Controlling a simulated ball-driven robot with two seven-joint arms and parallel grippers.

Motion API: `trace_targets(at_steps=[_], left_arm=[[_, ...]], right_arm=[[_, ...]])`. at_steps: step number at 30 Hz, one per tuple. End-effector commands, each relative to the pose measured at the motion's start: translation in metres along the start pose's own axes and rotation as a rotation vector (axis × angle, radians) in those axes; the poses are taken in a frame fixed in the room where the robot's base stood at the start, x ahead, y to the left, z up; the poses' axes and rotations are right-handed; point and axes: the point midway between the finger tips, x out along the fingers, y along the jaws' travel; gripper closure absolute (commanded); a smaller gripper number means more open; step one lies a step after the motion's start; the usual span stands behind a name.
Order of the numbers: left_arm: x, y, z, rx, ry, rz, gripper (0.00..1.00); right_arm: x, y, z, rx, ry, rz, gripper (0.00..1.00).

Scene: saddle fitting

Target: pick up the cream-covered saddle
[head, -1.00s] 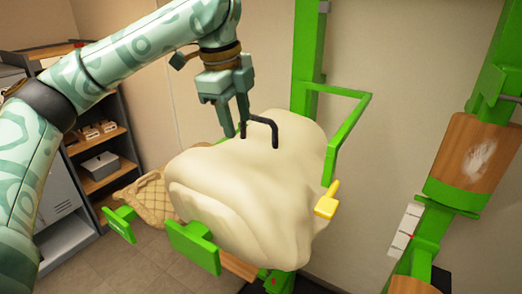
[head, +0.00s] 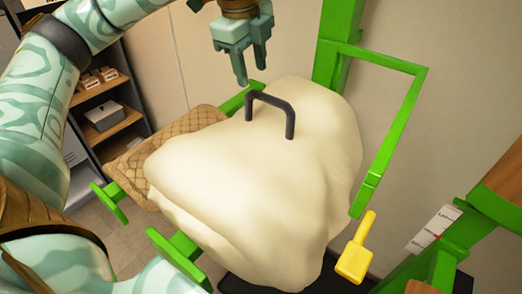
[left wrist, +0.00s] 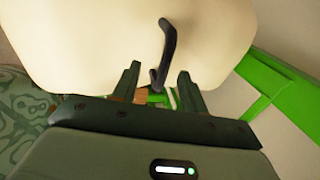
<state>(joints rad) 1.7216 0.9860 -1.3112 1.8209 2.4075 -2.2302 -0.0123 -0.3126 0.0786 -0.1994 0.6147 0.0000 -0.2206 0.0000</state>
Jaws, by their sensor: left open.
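The cream-covered saddle (head: 235,165) sits on a green frame, a smooth draped form with a black handle (head: 271,99) standing up from its top. My left gripper (head: 251,76) is open and empty, above and a little behind the handle in the head view, with a gap between them. In the left wrist view, the handle (left wrist: 170,42) shows against the cream cover (left wrist: 100,35), with its lower end between the open fingertips in the picture. Whether it lies between the fingers in depth I cannot tell. My right gripper is not in view.
A green bar frame (head: 400,115) rises at the right of the saddle, with a yellow lever (head: 356,255) below it. Green brackets (head: 175,250) stick out at the front left. A tan quilted pad (head: 165,140) lies behind. Shelves (head: 105,115) stand at the back left.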

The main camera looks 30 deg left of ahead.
Motion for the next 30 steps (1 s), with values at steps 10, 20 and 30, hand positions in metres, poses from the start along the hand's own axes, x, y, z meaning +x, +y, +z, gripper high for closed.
trace_targets(at_steps=[10,20,30], left_arm=[[0.053,-0.002,-0.002,0.002,0.001,0.002,0.57],[0.098,-0.006,-0.007,0.003,0.002,0.003,0.57],[0.103,-0.006,-0.007,0.002,0.001,0.0,0.73]], right_arm=[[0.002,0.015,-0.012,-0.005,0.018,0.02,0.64],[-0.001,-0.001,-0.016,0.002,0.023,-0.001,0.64],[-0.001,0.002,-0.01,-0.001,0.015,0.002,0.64]])
